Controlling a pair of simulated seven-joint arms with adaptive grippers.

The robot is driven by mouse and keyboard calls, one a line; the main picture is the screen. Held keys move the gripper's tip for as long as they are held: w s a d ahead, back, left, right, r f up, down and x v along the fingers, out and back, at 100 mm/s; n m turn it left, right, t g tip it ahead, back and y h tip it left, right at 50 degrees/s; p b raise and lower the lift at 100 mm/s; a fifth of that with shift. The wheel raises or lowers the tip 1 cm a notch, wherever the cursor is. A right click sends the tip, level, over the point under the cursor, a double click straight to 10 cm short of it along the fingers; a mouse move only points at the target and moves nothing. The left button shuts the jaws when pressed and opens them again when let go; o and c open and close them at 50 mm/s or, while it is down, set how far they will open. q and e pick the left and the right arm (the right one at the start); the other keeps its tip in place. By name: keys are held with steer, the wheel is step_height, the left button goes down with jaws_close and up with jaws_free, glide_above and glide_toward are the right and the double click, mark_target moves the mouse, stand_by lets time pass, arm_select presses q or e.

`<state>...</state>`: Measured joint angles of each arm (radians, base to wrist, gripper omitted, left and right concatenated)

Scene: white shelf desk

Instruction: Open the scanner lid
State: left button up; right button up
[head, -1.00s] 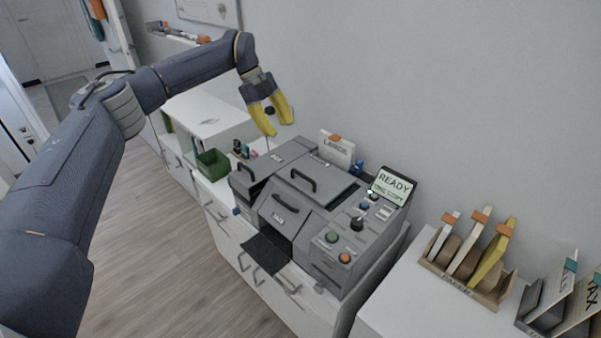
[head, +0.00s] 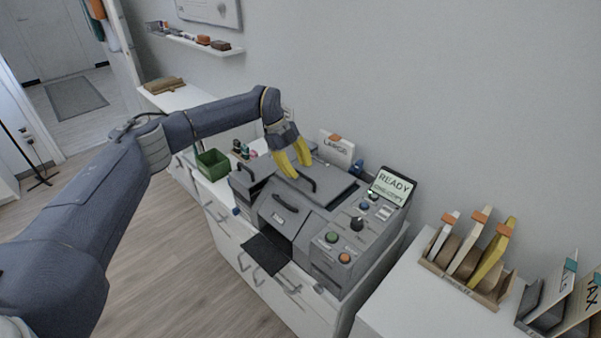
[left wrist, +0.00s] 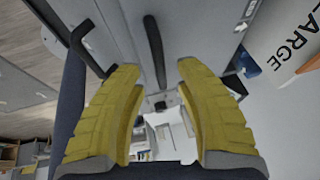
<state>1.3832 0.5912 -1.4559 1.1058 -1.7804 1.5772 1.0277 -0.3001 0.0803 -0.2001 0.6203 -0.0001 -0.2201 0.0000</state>
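The grey scanner (head: 290,222) stands on the white cabinet, its flat lid (head: 335,190) down. A dark bar handle (head: 308,188) sits on the lid. My left gripper (head: 300,171) is open, its yellow fingers pointing down just above the lid by the handle. In the left wrist view the fingers (left wrist: 158,68) are apart, with the lid's dark handle (left wrist: 153,45) lined up with the gap between the fingertips. Nothing is held. Part of the handle is hidden by the fingers in the head view. My right gripper is not in view.
A READY screen (head: 392,186) and control knobs are on the scanner's right side. A LARGE card (head: 337,148) stands behind the lid. A green bin (head: 213,163) is to the left. File holders (head: 470,255) stand on the right counter.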

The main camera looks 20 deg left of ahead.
arm_select(q)
steer(key=shift+x, duration=0.95)
jaws_close()
